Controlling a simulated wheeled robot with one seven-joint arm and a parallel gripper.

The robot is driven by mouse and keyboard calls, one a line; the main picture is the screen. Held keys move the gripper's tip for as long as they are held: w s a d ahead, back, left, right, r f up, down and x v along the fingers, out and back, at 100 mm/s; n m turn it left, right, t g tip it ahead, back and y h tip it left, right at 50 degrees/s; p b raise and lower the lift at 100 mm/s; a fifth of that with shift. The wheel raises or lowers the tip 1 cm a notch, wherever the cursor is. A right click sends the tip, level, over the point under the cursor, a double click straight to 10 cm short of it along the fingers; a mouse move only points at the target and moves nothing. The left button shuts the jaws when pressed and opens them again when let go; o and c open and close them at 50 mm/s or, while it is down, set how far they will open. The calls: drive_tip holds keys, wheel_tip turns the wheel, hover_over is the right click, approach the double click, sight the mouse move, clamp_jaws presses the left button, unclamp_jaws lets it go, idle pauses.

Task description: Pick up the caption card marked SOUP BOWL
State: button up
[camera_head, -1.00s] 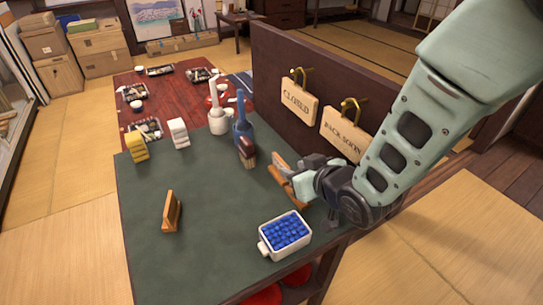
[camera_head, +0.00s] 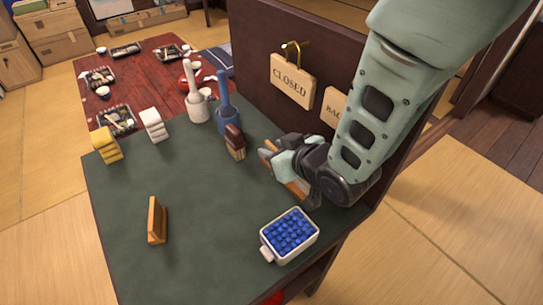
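A wooden caption card (camera_head: 157,220) stands upright on the dark green tabletop (camera_head: 215,205) at the front left, its lettering not visible. Another wooden piece (camera_head: 296,188), apparently a second card, is at my gripper (camera_head: 275,161) on the right of the table. My gripper's pale finger lies over its middle, and its ends show on either side. No lettering can be read on it. My gripper is low by the tabletop, and I cannot tell whether its fingers are shut on the piece or only beside it. The words SOUP BOWL are not readable anywhere.
A white container of blue pieces (camera_head: 290,234) stands in front of my gripper. A brown brush-like block (camera_head: 235,142), a blue bottle-shaped object (camera_head: 227,110) and a white one (camera_head: 196,100) stand behind. A dark partition with a CLOSED sign (camera_head: 292,82) borders the right. The table's middle is clear.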

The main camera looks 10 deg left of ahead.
clamp_jaws()
drive_tip(key=shift+r, duration=0.1)
